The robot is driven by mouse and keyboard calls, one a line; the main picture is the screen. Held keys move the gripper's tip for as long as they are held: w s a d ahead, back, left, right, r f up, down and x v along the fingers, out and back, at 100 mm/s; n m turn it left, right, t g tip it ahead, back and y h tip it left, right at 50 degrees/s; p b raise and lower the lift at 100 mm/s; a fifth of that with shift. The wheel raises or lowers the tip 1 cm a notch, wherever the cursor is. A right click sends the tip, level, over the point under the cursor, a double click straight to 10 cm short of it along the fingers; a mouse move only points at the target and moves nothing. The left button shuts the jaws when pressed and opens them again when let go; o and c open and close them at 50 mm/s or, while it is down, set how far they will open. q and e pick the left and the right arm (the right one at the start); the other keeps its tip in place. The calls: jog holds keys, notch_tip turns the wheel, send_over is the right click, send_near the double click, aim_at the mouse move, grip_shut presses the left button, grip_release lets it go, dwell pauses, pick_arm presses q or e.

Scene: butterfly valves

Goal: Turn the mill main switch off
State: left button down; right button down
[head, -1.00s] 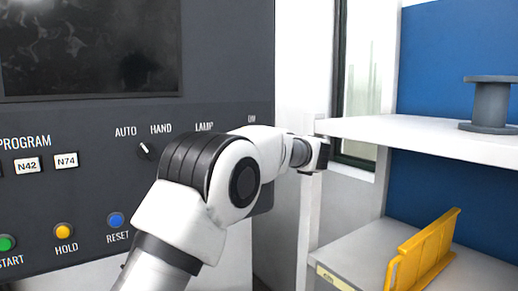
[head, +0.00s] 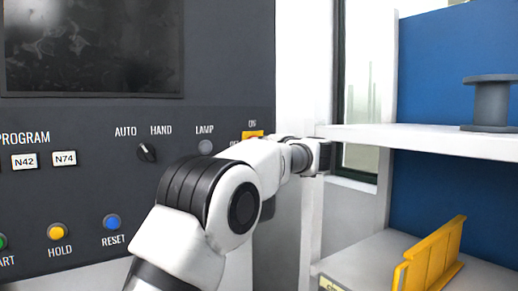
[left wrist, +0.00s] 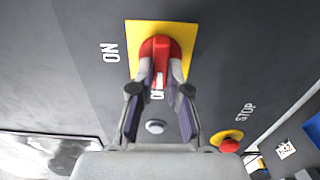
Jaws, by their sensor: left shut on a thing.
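The main switch is a red handle (left wrist: 161,47) on a yellow plate (left wrist: 188,36) in the left wrist view. The plate's top edge shows past my arm in the head view (head: 254,134). An ON label is left of the plate in the wrist view; a second label below it is partly hidden. The handle extends down between the fingers, its white mark toward that second label. My left gripper (left wrist: 159,88) is shut on the handle. In the head view my arm hides the gripper and most of the switch. My right gripper is not in view.
The LAMP knob (head: 205,147) and AUTO/HAND selector (head: 147,152) are left of the switch. A red STOP button (left wrist: 228,145) is near the gripper. A white shelf (head: 420,139) with a grey spool (head: 490,103) and a yellow rack (head: 430,258) stand right of the cabinet.

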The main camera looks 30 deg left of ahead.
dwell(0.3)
pick_arm(q)
jog(key=c, duration=1.3)
grip_release()
jog(key=shift+o, duration=0.8)
jog(key=shift+w, duration=0.1)
jog(key=v, duration=1.2)
jog(key=shift+a+f, duration=0.1)
jog(key=shift+f, duration=0.05)
